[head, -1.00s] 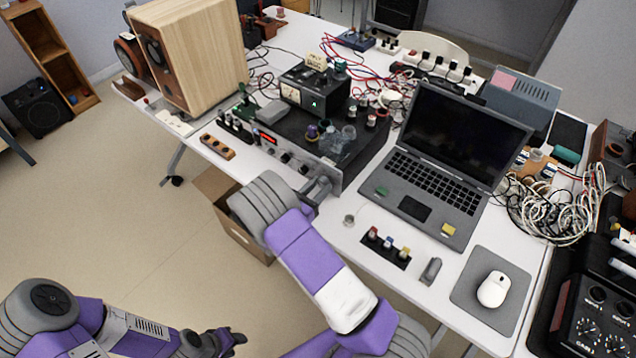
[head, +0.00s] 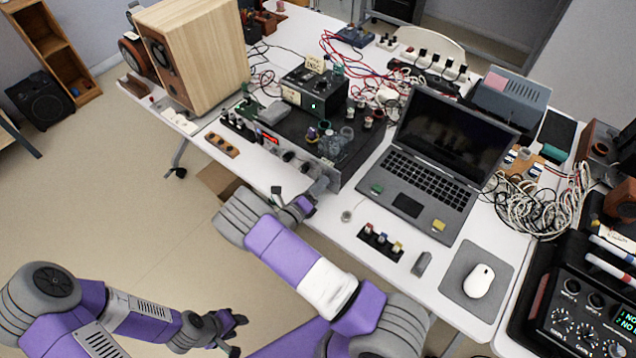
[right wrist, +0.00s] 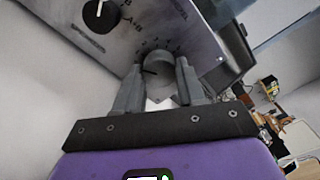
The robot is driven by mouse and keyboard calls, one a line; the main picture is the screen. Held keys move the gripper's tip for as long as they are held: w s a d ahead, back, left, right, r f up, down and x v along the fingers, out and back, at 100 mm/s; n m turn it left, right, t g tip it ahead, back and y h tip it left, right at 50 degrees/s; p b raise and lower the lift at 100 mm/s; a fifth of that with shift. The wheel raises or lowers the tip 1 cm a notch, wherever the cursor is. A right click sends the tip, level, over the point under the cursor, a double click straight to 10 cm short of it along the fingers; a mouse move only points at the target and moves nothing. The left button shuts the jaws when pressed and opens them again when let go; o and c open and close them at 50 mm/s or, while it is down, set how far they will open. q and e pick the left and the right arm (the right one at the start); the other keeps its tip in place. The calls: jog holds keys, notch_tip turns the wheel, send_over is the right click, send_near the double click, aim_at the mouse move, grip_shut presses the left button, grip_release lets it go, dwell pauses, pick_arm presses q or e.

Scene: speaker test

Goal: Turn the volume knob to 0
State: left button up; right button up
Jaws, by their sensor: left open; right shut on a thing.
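The amplifier (head: 262,150) stands at the table's front edge, with a silver front panel and a red display. Its panel also shows in the right wrist view (right wrist: 185,30). There a round grey knob (right wrist: 158,66), with small marks printed around it, sits between the fingers of my right gripper (right wrist: 158,82). That gripper is shut on it, one finger on each side. I take it for the volume knob; its label is not readable. In the head view my right gripper (head: 318,188) is at the panel's right end and hides the knob. My left gripper (head: 240,334) is open and empty, away from the table.
A black knob (right wrist: 100,14) with a white line is beside the held one. A laptop (head: 425,190), a small switch block (head: 380,242) and a mouse (head: 479,281) lie right of the amplifier. A wooden speaker (head: 195,55) stands behind left.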

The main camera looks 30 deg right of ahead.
jog(key=shift+n+p, duration=0.5)
jog(key=shift+n, duration=1.2)
jog(key=o, duration=1.1)
jog(key=shift+c, duration=0.2)
jog(key=shift+a, duration=0.15)
jog(key=v, duration=0.7)
jog(key=shift+s+a+p, duration=0.15)
jog(key=shift+a+p, duration=0.05)
jog(key=shift+p, duration=0.1)
